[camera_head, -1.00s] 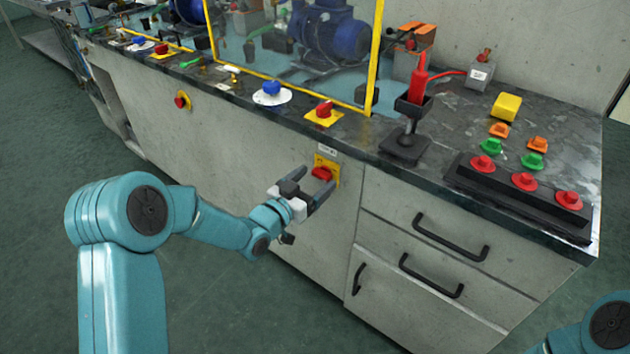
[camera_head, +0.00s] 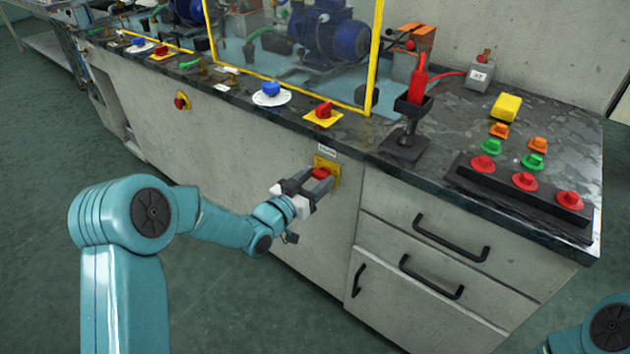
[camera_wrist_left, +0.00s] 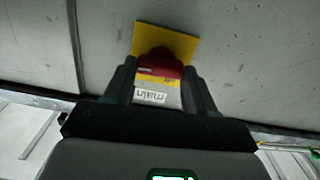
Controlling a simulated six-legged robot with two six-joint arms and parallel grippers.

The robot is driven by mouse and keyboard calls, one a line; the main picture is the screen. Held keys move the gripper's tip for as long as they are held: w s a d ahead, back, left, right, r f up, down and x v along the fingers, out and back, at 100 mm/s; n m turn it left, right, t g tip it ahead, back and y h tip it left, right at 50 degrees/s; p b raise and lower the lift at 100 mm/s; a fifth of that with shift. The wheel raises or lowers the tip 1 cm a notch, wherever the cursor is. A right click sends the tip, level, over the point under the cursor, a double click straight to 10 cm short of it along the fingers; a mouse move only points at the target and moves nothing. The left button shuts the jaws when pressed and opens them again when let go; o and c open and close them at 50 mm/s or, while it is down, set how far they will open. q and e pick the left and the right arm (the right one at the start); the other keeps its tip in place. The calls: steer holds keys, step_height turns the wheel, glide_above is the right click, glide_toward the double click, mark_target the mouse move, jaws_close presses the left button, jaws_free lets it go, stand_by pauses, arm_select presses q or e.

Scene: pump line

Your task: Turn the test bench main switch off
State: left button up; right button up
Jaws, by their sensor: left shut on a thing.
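The main switch is a red knob (camera_head: 320,173) on a yellow plate (camera_head: 329,166), set in the bench's front panel under a small white label. My left gripper (camera_head: 316,182) is at the knob, with its two fingers on either side of it and shut on it. In the left wrist view the red knob (camera_wrist_left: 160,64) sits between the fingers, in front of the yellow plate (camera_wrist_left: 178,40). A label reading "main" (camera_wrist_left: 151,96) shows there upside down. My right gripper is out of view; only part of my right arm shows at the lower right.
A similar red knob on a yellow plate (camera_head: 323,112) sits on the bench top above. A red emergency button (camera_head: 181,101) is on the front panel to the left. Drawers with black handles (camera_head: 450,237) are to the right. The floor in front is clear.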

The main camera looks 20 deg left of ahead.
arm_select(q)
steer(key=n+b, duration=0.1)
steer(key=n, duration=0.2)
steer(key=shift+f, duration=0.15)
steer(key=n+b, duration=0.1)
steer(key=n, duration=0.3)
steer(key=shift+a+n, duration=0.1)
steer(key=shift+n, duration=0.2)
steer(key=n, duration=0.4)
steer(key=shift+n, duration=0.3)
steer(key=shift+f+n+p, duration=0.15)
steer(key=shift+n+p, duration=0.25)
steer(key=shift+n, duration=2.1)
steer(key=o, duration=1)
steer(key=shift+o, duration=0.2)
steer(key=p+v, duration=0.2)
steer(key=v, duration=1.4)
